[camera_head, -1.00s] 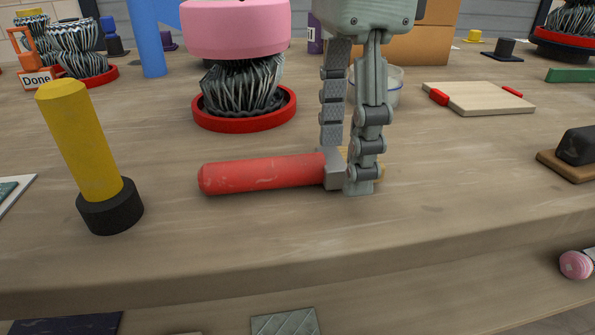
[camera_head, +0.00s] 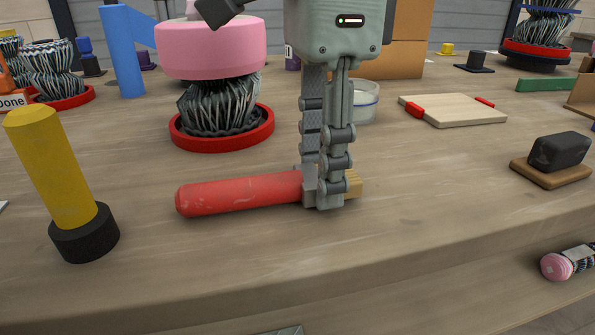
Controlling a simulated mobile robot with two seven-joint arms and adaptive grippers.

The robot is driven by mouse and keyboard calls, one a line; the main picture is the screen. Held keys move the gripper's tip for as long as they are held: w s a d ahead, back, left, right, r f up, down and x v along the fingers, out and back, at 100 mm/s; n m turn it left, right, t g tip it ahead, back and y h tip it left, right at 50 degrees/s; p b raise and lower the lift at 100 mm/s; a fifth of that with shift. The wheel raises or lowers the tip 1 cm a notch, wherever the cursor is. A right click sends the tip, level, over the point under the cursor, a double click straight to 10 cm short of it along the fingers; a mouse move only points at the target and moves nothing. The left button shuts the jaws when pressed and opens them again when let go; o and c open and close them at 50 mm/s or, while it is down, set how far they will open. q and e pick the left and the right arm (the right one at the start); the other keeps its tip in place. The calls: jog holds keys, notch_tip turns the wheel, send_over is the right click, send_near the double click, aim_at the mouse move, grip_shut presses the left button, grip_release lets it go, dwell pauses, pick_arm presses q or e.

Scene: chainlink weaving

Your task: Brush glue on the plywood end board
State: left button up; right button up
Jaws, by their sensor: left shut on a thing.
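A brush with a red handle (camera_head: 238,193), a grey metal collar and tan bristles lies on the wooden bench. My left gripper (camera_head: 319,193) points down over it and is shut on the brush at its collar, with the bristles showing just right of the fingers. The brush appears to rest on the bench top. A pale plywood board (camera_head: 455,111) with red pieces at two edges lies flat further back on the right. A clear round tub (camera_head: 365,102), partly hidden behind my gripper, may be the glue pot. My right gripper is not in view.
A yellow cylinder with a black base (camera_head: 55,175) stands at front left. A pink-topped wire bundle in a red ring (camera_head: 222,136) stands behind the brush. A black block on a wooden base (camera_head: 555,157) is at right.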

pick_arm(q)
jog(key=shift+r, duration=0.15)
jog(key=shift+r, duration=0.2)
notch_tip(320, 180, up, 3)
jog(key=shift+r+p, duration=0.15)
jog(key=shift+p, duration=0.4)
jog(key=s+a+r, duration=0.4)
jog(key=s+r, duration=0.3)
jog(key=s, duration=0.4)
jog(key=shift+p, duration=0.4)
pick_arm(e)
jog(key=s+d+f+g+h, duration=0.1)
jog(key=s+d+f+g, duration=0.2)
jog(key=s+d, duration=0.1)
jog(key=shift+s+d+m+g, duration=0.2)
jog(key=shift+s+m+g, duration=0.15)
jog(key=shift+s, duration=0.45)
pick_arm(q)
jog(key=o, duration=0.5)
jog(key=shift+c, duration=0.2)
jog(key=c, duration=0.5)
